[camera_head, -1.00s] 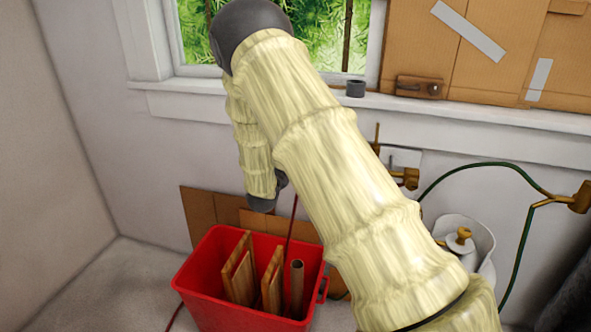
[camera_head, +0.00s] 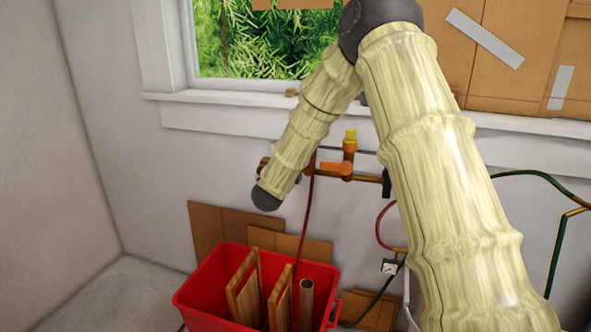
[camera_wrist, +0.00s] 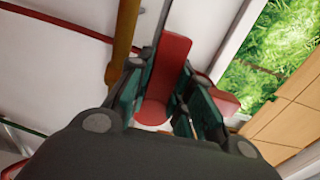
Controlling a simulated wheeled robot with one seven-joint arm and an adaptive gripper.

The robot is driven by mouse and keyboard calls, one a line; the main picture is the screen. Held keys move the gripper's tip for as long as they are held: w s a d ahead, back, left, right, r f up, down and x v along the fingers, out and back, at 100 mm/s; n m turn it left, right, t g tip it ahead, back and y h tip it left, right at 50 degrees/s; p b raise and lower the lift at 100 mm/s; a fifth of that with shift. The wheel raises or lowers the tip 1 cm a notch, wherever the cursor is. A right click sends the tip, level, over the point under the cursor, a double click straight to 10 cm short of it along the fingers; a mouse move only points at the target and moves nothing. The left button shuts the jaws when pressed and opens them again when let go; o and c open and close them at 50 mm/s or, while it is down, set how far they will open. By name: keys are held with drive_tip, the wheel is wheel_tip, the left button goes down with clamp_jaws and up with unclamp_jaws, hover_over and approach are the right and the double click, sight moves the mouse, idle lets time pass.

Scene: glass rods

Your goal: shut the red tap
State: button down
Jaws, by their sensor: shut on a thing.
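The red tap's handle (camera_wrist: 173,62), a flat red lever, stands between the two fingers of my gripper (camera_wrist: 167,84) in the wrist view. The gripper is shut on it, with a dark green pad on each side. A second red piece (camera_wrist: 225,101) shows just right of the right finger; I cannot tell whether it is part of the same tap. In the head view my forearm reaches down toward the wall pipework, and it hides the gripper and the red tap.
An orange-handled valve (camera_head: 335,169) with a yellow top (camera_head: 351,134) is on the wall pipe right of my forearm. A red bin (camera_head: 215,298) with boards stands below. The window sill (camera_head: 215,118) is above. A brass pipe (camera_wrist: 124,42) runs close beside the left finger.

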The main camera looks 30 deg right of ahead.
drive_tip(key=shift+m, duration=0.3)
drive_tip(key=c, duration=1.3)
unclamp_jaws()
drive_tip(key=shift+o, duration=0.2)
drive_tip(key=shift+s, duration=0.1)
drive_tip(key=v, duration=1.2)
